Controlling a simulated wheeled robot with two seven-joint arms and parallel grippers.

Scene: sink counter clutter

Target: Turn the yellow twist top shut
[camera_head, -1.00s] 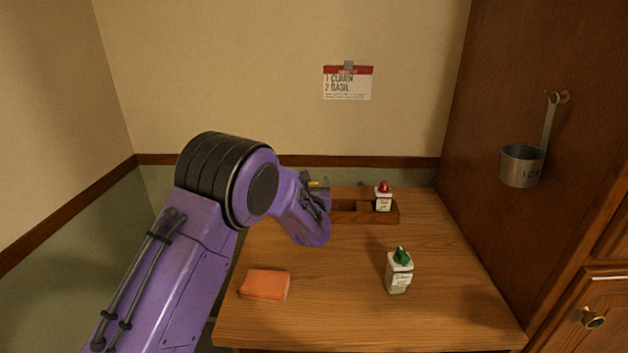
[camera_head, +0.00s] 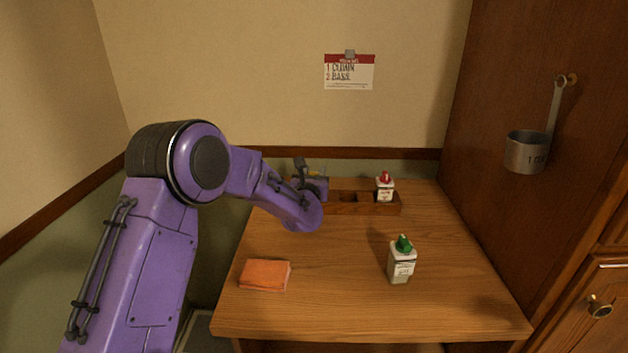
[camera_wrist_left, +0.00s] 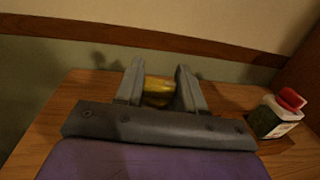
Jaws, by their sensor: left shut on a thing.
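My left gripper (camera_head: 312,180) is at the left end of the wooden rack, at the back of the counter. In the left wrist view its two fingers (camera_wrist_left: 160,88) are shut on the yellow twist top (camera_wrist_left: 158,92), which shows between them. The bottle under the top is hidden by my gripper and wrist, so I cannot tell how far the top is turned. My right gripper is not in view.
The wooden rack (camera_head: 350,208) also holds a white bottle with a red top (camera_head: 385,190). A white bottle with a green top (camera_head: 401,262) stands at the right front. An orange cloth or sponge (camera_head: 265,275) lies at the left front. The counter's middle is clear.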

